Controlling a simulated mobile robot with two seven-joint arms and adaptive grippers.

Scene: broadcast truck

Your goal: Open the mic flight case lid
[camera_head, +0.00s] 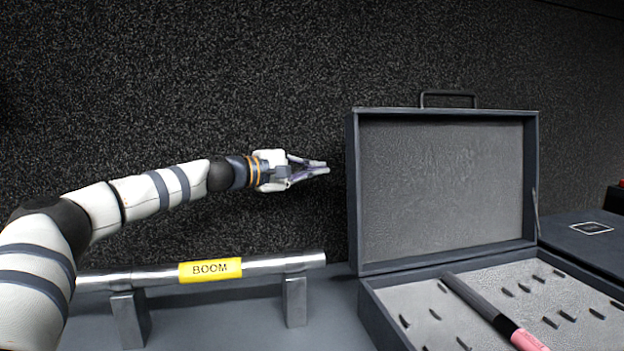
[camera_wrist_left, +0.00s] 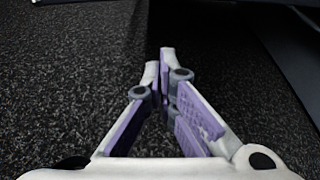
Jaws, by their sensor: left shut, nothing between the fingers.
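The mic flight case lid (camera_head: 445,185) stands raised, nearly upright, behind the case, with its grey lining facing me and a handle (camera_head: 448,93) on its top edge. The case base (camera_head: 378,317) holds grey foam with several dark slots. A dark microphone with a pink end (camera_head: 478,302) lies across the foam. My left gripper (camera_head: 326,167) is to the left of the raised lid, apart from it, fingers pointing right. Its fingertips are together and empty; they also show in the left wrist view (camera_wrist_left: 162,62). My right gripper is not in view.
A metal boom pole (camera_head: 160,273) with a yellow BOOM label rests on two supports on the counter, left of the case and below my left arm. A dark box (camera_head: 580,237) stands right of the case. A dark speckled wall (camera_head: 250,70) is behind.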

